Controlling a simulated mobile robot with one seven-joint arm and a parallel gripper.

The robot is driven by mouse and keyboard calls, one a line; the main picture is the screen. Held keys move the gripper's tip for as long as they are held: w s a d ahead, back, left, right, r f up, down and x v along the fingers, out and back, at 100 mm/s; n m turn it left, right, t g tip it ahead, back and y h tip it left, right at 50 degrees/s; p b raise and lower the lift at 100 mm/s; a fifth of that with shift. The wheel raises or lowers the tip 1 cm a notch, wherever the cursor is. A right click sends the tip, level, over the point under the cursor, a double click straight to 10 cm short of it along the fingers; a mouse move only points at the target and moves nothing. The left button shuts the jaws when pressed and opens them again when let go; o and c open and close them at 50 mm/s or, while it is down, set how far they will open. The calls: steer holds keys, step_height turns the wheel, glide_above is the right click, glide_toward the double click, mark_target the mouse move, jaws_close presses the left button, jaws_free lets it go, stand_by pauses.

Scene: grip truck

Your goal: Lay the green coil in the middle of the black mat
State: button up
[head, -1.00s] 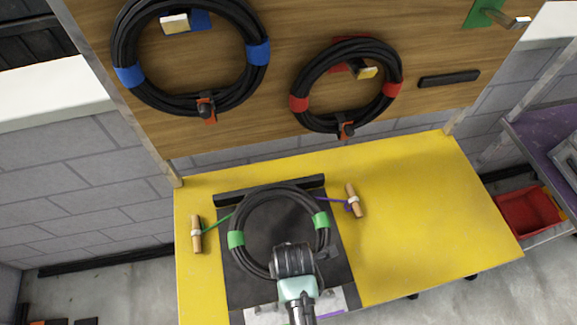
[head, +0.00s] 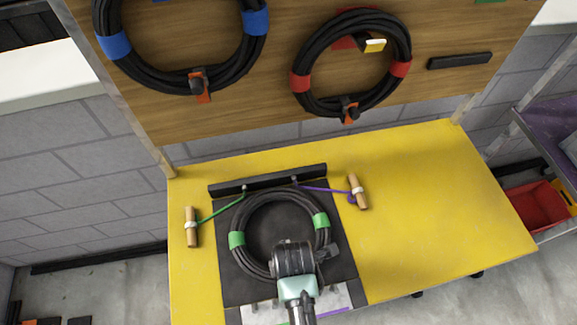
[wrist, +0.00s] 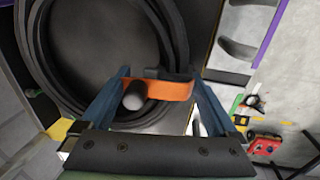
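The green coil (head: 262,202), a loop of black cable with two green bands, is over the black mat (head: 345,262) on the yellow table. In the head view it sits near the mat's middle, inside its edges. My gripper (head: 293,262) covers the coil's near side. In the wrist view, the blue fingers of my gripper (wrist: 163,82) close on the coil's orange strap (wrist: 170,90), with a dark round end in front of it. The coil (wrist: 40,75) fills the left of that view. I cannot tell whether it touches the mat.
A black bar (head: 270,179) runs along the mat's back edge. Wooden toggles on green (head: 192,228) and purple cords (head: 357,191) lie left and right. Blue-banded (head: 115,45) and red-banded coils (head: 301,83) hang on the board behind. The table's right side (head: 430,215) is clear.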

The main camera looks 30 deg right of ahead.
steer(key=shift+o, duration=0.2)
steer(key=shift+s, duration=0.15)
step_height(320, 180, up, 13)
steer(key=s, duration=0.1)
steer(key=shift+s+a+b, duration=0.3)
steer(key=shift+s, duration=0.1)
